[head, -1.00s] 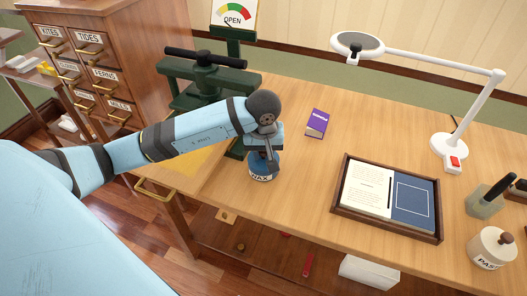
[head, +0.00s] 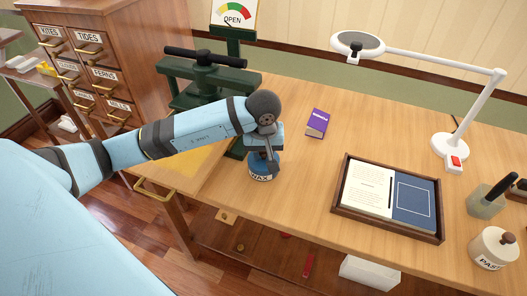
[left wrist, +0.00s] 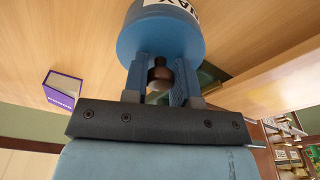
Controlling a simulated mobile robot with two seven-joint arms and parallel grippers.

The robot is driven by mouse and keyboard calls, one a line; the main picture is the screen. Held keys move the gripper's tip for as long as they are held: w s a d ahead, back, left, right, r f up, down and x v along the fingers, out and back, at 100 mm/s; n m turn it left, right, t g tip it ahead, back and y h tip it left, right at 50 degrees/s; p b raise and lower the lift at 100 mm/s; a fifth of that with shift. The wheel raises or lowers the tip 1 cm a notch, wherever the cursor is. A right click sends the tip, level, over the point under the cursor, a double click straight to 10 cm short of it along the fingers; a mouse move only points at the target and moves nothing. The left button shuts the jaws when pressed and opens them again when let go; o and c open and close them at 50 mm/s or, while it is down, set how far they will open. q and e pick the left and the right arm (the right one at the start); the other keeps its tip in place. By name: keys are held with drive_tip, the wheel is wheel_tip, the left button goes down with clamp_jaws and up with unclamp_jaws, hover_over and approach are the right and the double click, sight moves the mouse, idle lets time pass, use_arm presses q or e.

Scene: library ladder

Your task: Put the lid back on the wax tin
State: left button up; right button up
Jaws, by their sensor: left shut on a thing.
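The blue wax tin (head: 262,175) with a white WAX label stands on the bench below my left gripper (head: 264,156). In the left wrist view, the gripper (left wrist: 160,80) is shut on the dark brown knob (left wrist: 159,74) of the blue lid (left wrist: 160,42). The lid is over the tin, with no clear gap between them. I cannot tell whether it is fully seated, as the fingers and wrist hide part of it. The tin's white label (left wrist: 175,4) shows at the top edge of that view. My right gripper is not in view.
A green press (head: 205,80) stands behind my left arm. A purple box (head: 317,123) lies behind the tin to the right. A wooden tray (head: 386,231) with papers, a paste jar (head: 493,248) and a white lamp (head: 450,151) are farther right. Bare bench lies between tin and tray.

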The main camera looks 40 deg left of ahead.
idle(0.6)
use_arm(q)
drive_tip(key=o, duration=1.5)
drive_tip(key=shift+c, duration=0.2)
drive_tip(key=shift+r+p, duration=0.4)
drive_tip(key=shift+r, duration=0.7)
drive_tip(key=shift+r+p, duration=0.6)
drive_tip(key=shift+r, duration=0.65)
drive_tip(key=shift+r+p, duration=0.45)
drive_tip(key=shift+r, duration=0.7)
